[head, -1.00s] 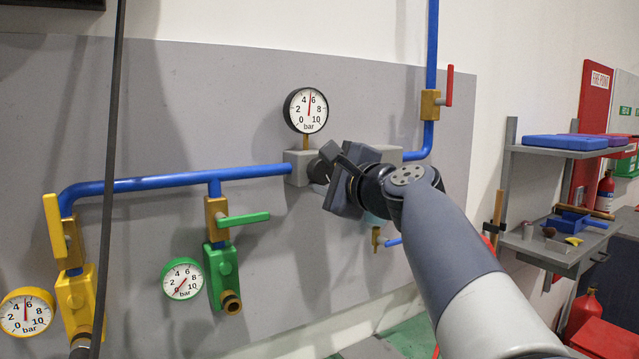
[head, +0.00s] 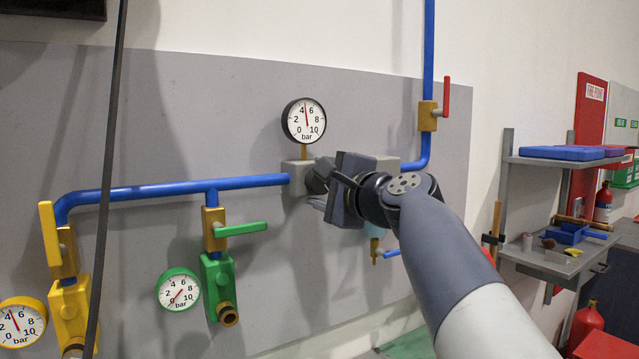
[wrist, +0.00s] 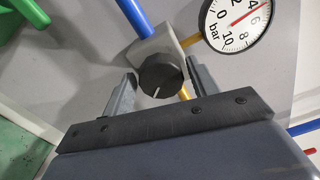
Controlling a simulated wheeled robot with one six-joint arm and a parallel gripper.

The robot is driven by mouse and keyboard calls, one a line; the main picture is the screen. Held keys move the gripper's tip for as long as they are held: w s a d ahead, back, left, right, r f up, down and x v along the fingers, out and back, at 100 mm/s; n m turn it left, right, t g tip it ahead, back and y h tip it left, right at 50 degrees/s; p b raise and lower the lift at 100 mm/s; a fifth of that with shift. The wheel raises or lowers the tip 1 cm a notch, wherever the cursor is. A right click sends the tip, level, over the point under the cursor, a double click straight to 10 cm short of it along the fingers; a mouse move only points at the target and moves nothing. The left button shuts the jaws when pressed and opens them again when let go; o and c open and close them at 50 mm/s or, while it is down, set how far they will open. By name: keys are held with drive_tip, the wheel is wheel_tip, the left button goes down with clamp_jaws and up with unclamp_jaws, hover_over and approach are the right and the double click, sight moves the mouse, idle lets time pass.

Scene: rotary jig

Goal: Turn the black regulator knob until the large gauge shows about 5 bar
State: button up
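The black regulator knob (wrist: 160,80) is in the middle of the wrist view, with a white mark on its face; in the head view it is largely hidden behind my gripper (head: 325,188). My gripper, also in the wrist view (wrist: 161,70), is open, with one finger on each side of the knob and narrow gaps showing. The large gauge (head: 304,121) stands above the grey regulator body (head: 297,178). Its red needle points just left of straight up, between 4 and 6, a little under 5. It also shows in the wrist view (wrist: 236,22).
Blue pipe (head: 140,193) runs left from the regulator to a green-handled valve (head: 240,229) and a yellow-handled valve (head: 50,240). A small green gauge (head: 179,290) and yellow gauge (head: 20,323) hang below. A red-handled valve (head: 446,97) is at upper right; shelves (head: 545,262) stand further right.

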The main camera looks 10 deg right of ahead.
drive_tip(key=shift+o, duration=0.6)
drive_tip(key=b+v, duration=0.2)
drive_tip(key=v, duration=0.8)
drive_tip(key=shift+s, duration=0.4)
drive_tip(key=shift+w+r, duration=0.1)
drive_tip(key=shift+w, duration=0.05)
drive_tip(key=p+x, duration=0.2)
drive_tip(key=x, duration=0.8)
drive_tip(key=shift+w, duration=0.3)
drive_tip(key=shift+s, duration=0.1)
